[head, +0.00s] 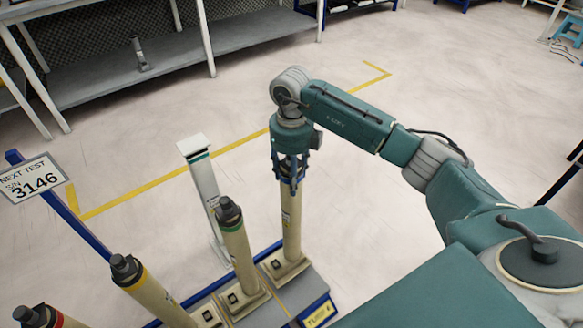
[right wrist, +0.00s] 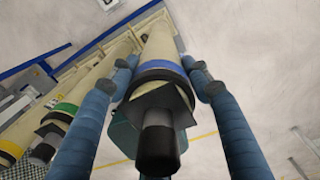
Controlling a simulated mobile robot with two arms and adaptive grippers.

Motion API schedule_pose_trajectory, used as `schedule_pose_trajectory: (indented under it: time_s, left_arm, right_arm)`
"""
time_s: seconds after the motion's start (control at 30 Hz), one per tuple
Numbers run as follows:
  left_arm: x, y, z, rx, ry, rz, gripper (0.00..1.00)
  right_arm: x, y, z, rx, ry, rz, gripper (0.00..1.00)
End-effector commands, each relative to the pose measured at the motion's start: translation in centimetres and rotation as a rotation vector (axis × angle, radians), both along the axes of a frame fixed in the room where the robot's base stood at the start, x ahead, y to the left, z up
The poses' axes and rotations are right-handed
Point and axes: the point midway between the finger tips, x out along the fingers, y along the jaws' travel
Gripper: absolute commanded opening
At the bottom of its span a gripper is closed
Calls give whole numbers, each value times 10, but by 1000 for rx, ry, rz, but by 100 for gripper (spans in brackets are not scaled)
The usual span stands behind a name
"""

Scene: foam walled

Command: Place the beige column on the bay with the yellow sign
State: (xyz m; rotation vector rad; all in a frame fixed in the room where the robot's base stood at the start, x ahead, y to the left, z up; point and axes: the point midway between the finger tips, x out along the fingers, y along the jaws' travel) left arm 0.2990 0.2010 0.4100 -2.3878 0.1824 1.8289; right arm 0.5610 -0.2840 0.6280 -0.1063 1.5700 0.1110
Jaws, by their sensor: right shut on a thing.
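My right gripper (head: 291,187) is shut on the upper part of a beige column (head: 291,228). The right wrist view shows this column (right wrist: 160,45) between the two fingers, with a blue ring and a dark cap. The column is upright, and its square foot is over the right end bay of the rack (head: 270,311). I cannot tell whether the foot touches the bay. A yellow sign (head: 318,312) is on the front of that end bay. My left gripper is not in view.
Beige columns with a green ring (head: 238,245), a yellow ring (head: 152,293) and a red ring (head: 50,318) stand leftward along the rack. A white post (head: 205,190) stands close behind. A "NEXT TEST" sign (head: 32,178) is at left. Open floor lies behind.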

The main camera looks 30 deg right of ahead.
Motion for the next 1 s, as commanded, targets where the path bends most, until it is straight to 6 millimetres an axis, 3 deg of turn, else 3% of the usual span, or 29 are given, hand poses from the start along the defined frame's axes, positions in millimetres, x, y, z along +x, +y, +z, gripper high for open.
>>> schedule_pose_trajectory:
  time_s: [0.4, 0.77, 0.8, 0.87, 1.0]
  left_arm:
    - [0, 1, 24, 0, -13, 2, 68]
    - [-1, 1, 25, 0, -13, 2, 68]
    - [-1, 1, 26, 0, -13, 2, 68]
    - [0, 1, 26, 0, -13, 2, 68]
    - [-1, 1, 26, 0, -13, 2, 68]
  right_arm:
    - [2, 1, -39, 2, -7, 0, 0]
    - [2, 0, -41, 2, -6, 0, 0]
    - [0, 0, -44, -1, 0, 0, 55]
    - [0, 0, -44, -1, 0, 0, 66]
    - [0, 0, -44, -1, 0, 0, 68]
